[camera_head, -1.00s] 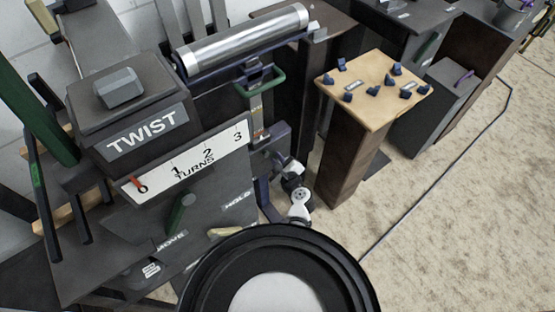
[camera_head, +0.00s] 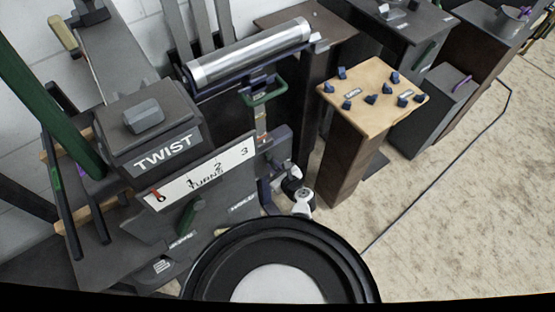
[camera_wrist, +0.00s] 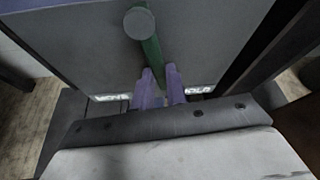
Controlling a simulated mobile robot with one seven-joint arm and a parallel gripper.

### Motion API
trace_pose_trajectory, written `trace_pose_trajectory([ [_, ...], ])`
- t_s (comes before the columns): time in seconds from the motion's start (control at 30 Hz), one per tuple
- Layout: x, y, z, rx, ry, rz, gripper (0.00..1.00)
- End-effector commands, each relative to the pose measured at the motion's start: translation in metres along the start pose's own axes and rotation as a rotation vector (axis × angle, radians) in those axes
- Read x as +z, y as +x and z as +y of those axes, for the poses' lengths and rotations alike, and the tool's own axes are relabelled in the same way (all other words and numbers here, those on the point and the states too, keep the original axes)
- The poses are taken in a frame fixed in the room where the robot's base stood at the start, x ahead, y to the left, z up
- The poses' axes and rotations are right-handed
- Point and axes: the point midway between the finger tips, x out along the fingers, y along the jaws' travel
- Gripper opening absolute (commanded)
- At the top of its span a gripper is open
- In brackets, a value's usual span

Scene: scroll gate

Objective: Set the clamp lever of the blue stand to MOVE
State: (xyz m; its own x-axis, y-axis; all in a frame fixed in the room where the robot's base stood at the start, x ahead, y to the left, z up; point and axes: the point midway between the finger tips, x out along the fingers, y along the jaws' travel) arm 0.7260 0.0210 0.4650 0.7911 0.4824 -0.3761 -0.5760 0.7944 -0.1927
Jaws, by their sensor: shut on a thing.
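In the wrist view the lever (camera_wrist: 151,47) runs down from a round grey knob (camera_wrist: 139,22), tilted slightly right. My gripper (camera_wrist: 160,74) has its two purple fingers closed around the lever's lower end, between the two partly covered labels. The panel looks grey, not blue.
The TWIST box (camera_head: 150,130) has a turns scale with a red pointer at 0. A metal roller (camera_head: 248,54) lies behind it. A wooden-topped pedestal (camera_head: 373,90) with blue pegs stands to the right. Open floor (camera_head: 460,200) lies at the right, crossed by a dark cable.

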Motion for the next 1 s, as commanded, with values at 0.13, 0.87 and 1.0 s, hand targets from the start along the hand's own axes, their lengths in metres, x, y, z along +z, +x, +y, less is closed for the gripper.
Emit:
trace_pose_trajectory([
  [0.13, 0.007, -0.001, 0.008, 0.057, 0.128, -0.001, 0.00],
  [0.87, 0.017, -0.005, 0.041, 0.280, 0.666, -0.002, 0.00],
  [1.0, 0.019, -0.006, 0.043, 0.300, 0.714, -0.001, 0.00],
])
